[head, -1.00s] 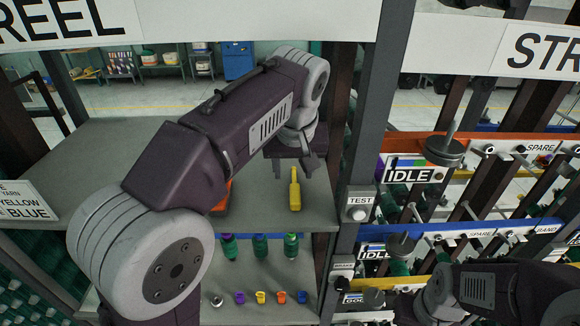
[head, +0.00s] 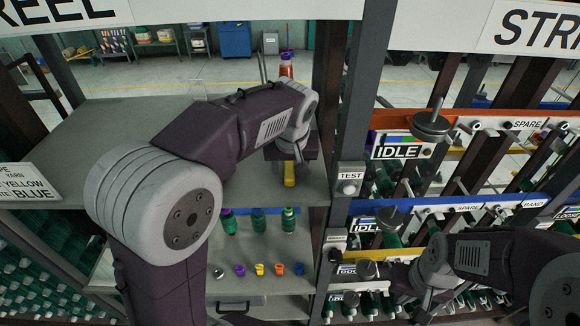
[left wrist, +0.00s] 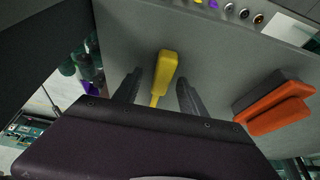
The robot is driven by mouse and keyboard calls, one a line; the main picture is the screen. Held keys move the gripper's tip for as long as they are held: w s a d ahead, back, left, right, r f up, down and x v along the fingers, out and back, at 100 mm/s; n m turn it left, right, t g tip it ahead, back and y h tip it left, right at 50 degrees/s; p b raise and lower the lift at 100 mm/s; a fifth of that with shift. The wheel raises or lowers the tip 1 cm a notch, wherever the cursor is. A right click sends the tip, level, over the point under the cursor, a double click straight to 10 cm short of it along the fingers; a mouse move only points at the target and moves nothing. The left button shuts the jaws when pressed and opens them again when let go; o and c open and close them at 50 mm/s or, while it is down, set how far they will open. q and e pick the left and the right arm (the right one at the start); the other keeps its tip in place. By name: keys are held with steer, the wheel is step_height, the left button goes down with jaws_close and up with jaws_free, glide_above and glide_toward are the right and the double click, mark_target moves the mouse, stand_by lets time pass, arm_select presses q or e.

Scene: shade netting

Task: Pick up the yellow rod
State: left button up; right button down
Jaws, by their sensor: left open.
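The yellow rod (head: 289,176) lies on the grey shelf; my left gripper (head: 290,160) covers its far part in the head view. In the left wrist view the rod (left wrist: 167,66) has a thick block-like end and a thinner shaft, and it lies between the two dark fingers of my left gripper (left wrist: 160,78). The fingers are open, with a gap on each side of the rod. The rod's thin end is hidden behind the gripper body. My right gripper (head: 425,298) is at the lower right, in front of the rack, and its jaws are too unclear to judge.
An orange and dark block (left wrist: 275,108) lies on the shelf beside the rod. An orange-and-purple bottle-like item (head: 286,68) stands at the back. Green spools (head: 259,221) and small coloured cups (head: 260,269) sit below. A post with a TEST button (head: 348,188) stands to the right.

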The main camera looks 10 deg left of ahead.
mark_target(289, 169)
arm_select(q)
steer(key=shift+a, duration=0.2)
jaws_close()
steer(key=shift+d, duration=0.1)
steer(key=shift+r, duration=0.45)
step_height(289, 169, up, 9)
